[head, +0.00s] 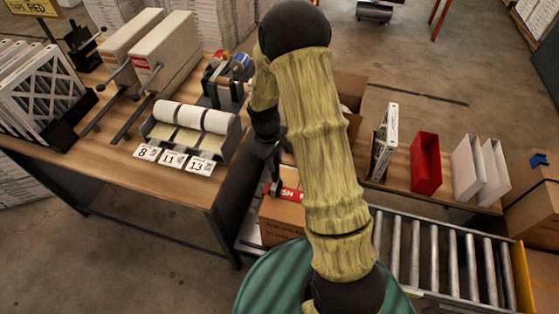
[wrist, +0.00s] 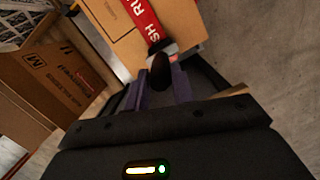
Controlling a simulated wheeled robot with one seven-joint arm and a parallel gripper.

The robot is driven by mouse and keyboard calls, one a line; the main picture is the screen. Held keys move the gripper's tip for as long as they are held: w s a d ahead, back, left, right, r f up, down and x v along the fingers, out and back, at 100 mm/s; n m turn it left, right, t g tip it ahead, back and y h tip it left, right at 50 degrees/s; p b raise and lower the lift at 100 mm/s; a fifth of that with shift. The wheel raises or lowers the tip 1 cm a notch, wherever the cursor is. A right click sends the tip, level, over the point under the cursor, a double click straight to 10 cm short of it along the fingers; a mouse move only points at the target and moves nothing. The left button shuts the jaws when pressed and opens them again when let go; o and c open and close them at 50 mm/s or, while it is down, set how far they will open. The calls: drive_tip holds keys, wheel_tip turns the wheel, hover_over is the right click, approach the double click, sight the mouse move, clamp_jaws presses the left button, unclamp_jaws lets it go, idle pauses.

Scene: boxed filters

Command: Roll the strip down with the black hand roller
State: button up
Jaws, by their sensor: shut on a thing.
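A cardboard box (head: 282,222) stands just past the table's right end, partly hidden by my arm. A red strip with white letters (head: 290,191) lies on it. In the wrist view the strip (wrist: 141,14) runs across the box top (wrist: 185,24) toward my gripper (wrist: 160,90). My gripper is shut on a dark, rounded handle, which looks like the black hand roller (wrist: 160,72). The roller's far end is at the strip's near end, by the box edge. I cannot tell if it touches. In the head view my arm hides most of the gripper and the roller.
A roller conveyor (head: 445,262) lies at the right. A low bench behind it bears a red bin (head: 425,163) and white panels. Another carton (wrist: 45,85) shows in the wrist view.

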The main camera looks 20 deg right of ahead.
drive_tip(key=shift+w+a, duration=0.1)
drive_tip(key=shift+a, duration=0.1)
drive_tip(key=shift+r, duration=0.15)
drive_tip(key=shift+r+p, duration=3.05)
drive_tip(key=shift+r, duration=0.9)
